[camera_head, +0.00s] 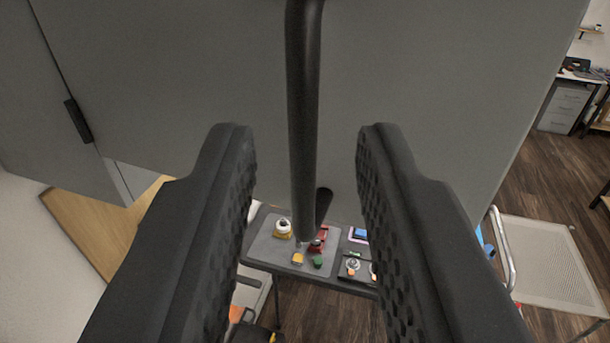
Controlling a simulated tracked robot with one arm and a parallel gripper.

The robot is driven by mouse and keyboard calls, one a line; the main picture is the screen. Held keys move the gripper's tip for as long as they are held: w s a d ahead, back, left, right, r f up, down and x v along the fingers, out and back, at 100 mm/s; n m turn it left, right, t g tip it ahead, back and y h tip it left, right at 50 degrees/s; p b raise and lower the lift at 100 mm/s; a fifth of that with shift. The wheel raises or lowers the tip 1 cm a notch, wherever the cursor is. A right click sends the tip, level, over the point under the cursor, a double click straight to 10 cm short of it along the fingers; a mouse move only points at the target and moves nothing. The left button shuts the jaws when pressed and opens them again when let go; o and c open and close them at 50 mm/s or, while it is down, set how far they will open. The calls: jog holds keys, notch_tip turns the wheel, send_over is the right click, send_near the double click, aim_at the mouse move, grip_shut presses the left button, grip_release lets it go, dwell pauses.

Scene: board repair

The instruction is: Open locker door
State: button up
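The locker door (440,70) is a large flat grey panel filling the upper middle of the view. A dark vertical bar handle (304,110) runs down it from the top edge and ends near the middle. My gripper (307,160) is open, with one black textured finger on each side of the handle. Gaps show between the bar and both fingers, so neither finger appears to touch it. I cannot tell how deep the bar sits between the fingers.
Another grey panel with a small dark handle (78,120) is at the left. Below the door stands a small table (262,262) with trays of small items. A mesh chair (548,260) is at the right. Wooden floor shows at the right, and a drawer unit (565,106) stands far back.

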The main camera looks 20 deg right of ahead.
jog(key=v, duration=0.8)
jog(key=shift+b, duration=0.3)
jog(key=shift+a, duration=0.1)
